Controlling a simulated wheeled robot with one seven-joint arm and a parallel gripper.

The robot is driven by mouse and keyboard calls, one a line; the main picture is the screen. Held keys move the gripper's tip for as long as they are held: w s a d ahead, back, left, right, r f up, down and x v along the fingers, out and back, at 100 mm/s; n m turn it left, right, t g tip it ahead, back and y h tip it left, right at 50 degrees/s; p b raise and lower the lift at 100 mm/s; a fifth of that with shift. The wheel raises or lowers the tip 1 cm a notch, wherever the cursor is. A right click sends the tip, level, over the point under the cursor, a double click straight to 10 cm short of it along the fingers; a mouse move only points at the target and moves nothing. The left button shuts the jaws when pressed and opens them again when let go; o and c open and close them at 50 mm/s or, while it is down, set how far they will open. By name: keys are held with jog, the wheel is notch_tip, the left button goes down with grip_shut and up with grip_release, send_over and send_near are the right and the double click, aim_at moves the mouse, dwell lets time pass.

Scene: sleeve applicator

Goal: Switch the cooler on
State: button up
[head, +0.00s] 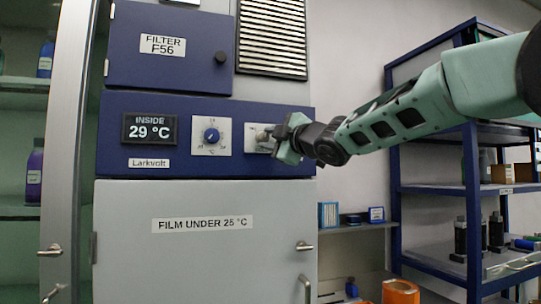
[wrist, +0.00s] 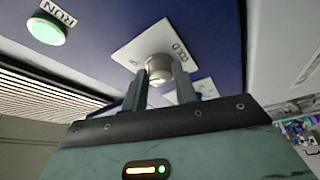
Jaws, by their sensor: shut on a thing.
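The cooler's blue control panel (head: 180,168) carries a display (head: 149,129) reading INSIDE 29 °C and a blue dial (head: 211,135). To the right is a white plate (head: 251,140) with a metallic knob (head: 262,136). My gripper (head: 285,138) is at this plate and partly hides it. In the wrist view, my gripper (wrist: 158,82) has its two fingers on either side of the silver knob (wrist: 159,68), shut on it. The knob's plate (wrist: 130,54) is marked COLD; other marks are hidden or unreadable. A round green lamp (wrist: 46,31) marked RUN looks lit.
Below the panel is a closed grey door (head: 200,255) labelled FILM UNDER 25 °C, with a handle. Above is a blue FILTER F56 door (head: 170,70). A blue shelf rack (head: 440,188) stands at right, beneath my arm. A glass-fronted cabinet (head: 68,130) is at left.

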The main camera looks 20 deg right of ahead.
jog(key=m+t+b, duration=0.1)
jog(key=m+b, duration=0.1)
jog(key=b, duration=0.1)
jog(key=f+m+t+h+b, duration=0.1)
jog(key=m+b, duration=0.2)
jog(key=b, duration=0.1)
jog(key=shift+a, duration=0.1)
jog(key=shift+r+m, duration=0.15)
jog(key=shift+m, duration=0.25)
jog(key=o, duration=1)
jog(key=shift+r, duration=0.1)
jog(key=shift+c, duration=0.2)
